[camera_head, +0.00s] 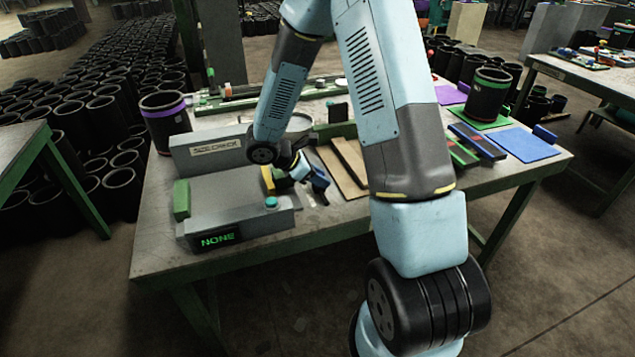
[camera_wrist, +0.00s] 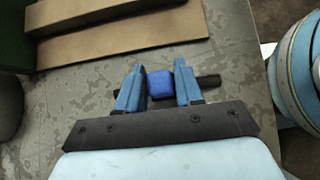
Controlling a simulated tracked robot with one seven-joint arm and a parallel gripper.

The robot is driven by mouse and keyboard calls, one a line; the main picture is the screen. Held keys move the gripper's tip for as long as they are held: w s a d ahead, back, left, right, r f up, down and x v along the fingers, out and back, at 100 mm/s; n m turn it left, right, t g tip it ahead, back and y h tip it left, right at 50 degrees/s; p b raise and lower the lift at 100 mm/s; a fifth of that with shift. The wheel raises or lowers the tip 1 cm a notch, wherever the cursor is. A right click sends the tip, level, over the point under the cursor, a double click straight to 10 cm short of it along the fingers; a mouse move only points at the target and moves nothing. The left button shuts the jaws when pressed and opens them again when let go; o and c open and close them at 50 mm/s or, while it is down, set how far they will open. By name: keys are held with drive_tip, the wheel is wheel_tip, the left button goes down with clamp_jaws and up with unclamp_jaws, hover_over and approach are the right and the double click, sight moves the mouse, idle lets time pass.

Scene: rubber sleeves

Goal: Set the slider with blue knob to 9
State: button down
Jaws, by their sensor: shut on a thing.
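The blue knob (camera_wrist: 160,84) is a small, blocky piece between my two blue fingers in the wrist view. My gripper (camera_wrist: 160,72) is shut on it, with a finger against each side. A dark bar (camera_wrist: 209,81) shows to either side of the fingers, behind the knob. No scale or numbers of the slider can be read in either view. In the head view my gripper (camera_head: 313,184) is low over the middle of the table's front part, and my arm hides much around it.
A size-check device (camera_head: 217,146) and a box with a display reading NONE (camera_head: 217,240) stand left of my gripper. Brown boards (camera_head: 348,160) lie behind it. A purple-banded sleeve (camera_head: 164,118) stands at the left; a green-banded one (camera_head: 488,93) stands on a green mat at the right.

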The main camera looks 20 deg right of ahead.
drive_tip(key=c, duration=0.9)
unclamp_jaws()
drive_tip(key=shift+a, duration=0.1)
drive_tip(key=v, duration=1.3)
drive_tip(key=shift+a+r, duration=0.2)
drive_tip(key=s+d+r+m+t+y, duration=0.2)
drive_tip(key=s+d+r+m+y, duration=0.1)
drive_tip(key=s+r+m, duration=0.3)
drive_tip(key=s+d+r+m+t+y, duration=0.1)
drive_tip(key=s+d+r+m+y, duration=0.1)
drive_tip(key=s+r+m, duration=0.4)
drive_tip(key=s+d+r+m+t+y, duration=0.2)
drive_tip(key=s+r+m, duration=0.4)
drive_tip(key=s+r, duration=0.4)
drive_tip(key=shift+s+d+r+t+y, duration=0.15)
drive_tip(key=shift+s+d+y, duration=0.25)
drive_tip(key=shift+y, duration=0.1)
drive_tip(key=shift+s+d+r+t+y, duration=0.1)
drive_tip(key=shift+s+d+t+y, duration=0.05)
drive_tip(key=shift+s+d+y, duration=0.3)
